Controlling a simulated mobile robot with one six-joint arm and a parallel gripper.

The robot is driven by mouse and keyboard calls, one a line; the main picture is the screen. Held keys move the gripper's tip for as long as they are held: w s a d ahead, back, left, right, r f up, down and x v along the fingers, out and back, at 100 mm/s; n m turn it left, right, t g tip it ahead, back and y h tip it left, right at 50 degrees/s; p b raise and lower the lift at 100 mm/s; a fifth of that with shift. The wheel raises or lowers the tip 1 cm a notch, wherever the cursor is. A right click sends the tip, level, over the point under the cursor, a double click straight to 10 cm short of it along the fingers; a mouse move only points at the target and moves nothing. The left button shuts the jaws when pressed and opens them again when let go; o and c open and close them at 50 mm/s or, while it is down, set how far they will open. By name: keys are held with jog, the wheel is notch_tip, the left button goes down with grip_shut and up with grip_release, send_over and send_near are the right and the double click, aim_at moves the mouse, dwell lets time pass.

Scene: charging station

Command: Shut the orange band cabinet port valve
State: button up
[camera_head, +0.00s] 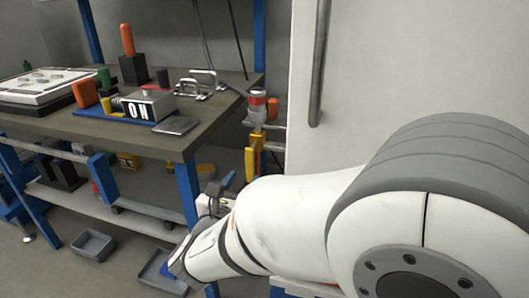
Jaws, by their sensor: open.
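A grey upright fitting with a red and white band (257,100) stands beside the left edge of the cabinet (420,70). An orange cylindrical part (273,107) shows just behind it, against the cabinet side. Yellow-orange upright pieces (254,155) are below them. I cannot tell which part is the valve's handle or how it is turned. My gripper (220,188) is small and dark, partly hidden by my white wrist. It is open, below and left of the yellow-orange pieces, with a visible gap from the banded fitting.
A workbench (190,135) with blue legs stands at left, its corner close to the fittings. Grey bins (92,243) lie on the floor. A vertical cabinet handle (319,65) sticks out.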

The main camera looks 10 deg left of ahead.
aim_at(249, 169)
jog(key=w, duration=0.2)
jog(key=w+b, duration=0.1)
jog(key=w, duration=0.2)
jog(key=w+b, duration=0.1)
jog(key=w, duration=0.2)
jog(key=shift+d, duration=0.25)
jog(key=shift+c, duration=0.3)
grip_shut()
